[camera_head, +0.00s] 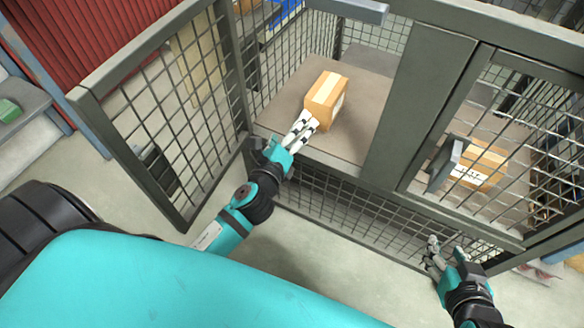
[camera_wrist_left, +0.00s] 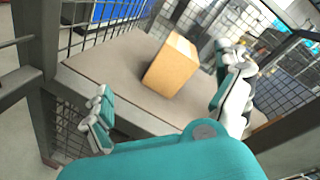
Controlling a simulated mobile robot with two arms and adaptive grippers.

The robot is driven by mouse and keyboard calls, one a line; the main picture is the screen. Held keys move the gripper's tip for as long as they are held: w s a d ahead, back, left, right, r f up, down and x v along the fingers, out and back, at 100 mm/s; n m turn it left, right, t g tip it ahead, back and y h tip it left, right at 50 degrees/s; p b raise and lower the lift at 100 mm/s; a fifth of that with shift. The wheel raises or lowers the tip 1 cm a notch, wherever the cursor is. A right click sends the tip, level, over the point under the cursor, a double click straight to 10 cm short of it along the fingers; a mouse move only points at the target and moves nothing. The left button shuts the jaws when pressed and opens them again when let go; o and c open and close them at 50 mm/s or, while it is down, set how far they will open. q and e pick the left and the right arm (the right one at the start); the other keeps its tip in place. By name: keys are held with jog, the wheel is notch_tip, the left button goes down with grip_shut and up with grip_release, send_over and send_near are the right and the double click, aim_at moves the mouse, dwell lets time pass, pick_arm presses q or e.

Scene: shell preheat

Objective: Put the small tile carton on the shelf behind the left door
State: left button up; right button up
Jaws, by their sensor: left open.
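A small tile carton (camera_head: 326,98), brown with a lighter tape strip, stands on the shelf (camera_head: 285,105) behind the open left door (camera_head: 165,110). My left gripper (camera_head: 300,130) is at the shelf's front edge, just in front of the carton. In the left wrist view the carton (camera_wrist_left: 170,66) stands ahead between the spread fingers of the left gripper (camera_wrist_left: 165,105), with a gap to the left finger; contact on the right cannot be told. My right gripper (camera_head: 440,258) hangs low in front of the cage at the right; its opening is too small to judge.
The right door (camera_head: 490,150) is shut, with a handle (camera_head: 447,162). Behind its mesh another carton (camera_head: 478,165) stands on the shelf. A thick post (camera_head: 418,95) divides the two bays. A green item (camera_head: 8,110) lies on a bench at the far left.

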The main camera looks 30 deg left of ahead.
pick_arm(q)
jog(key=s+d+n+g+h, duration=0.2)
jog(key=s+n, duration=0.4)
jog(key=n, duration=0.5)
jog(key=s+d+f+n+g+h, duration=0.1)
jog(key=s+d+n+g+h, duration=0.1)
jog(key=s+d+n+g, duration=0.2)
jog(key=s+n, duration=0.3)
jog(key=n, duration=0.5)
jog(key=shift+s, duration=0.2)
jog(key=shift+d+f, duration=0.1)
jog(key=shift+c, duration=0.3)
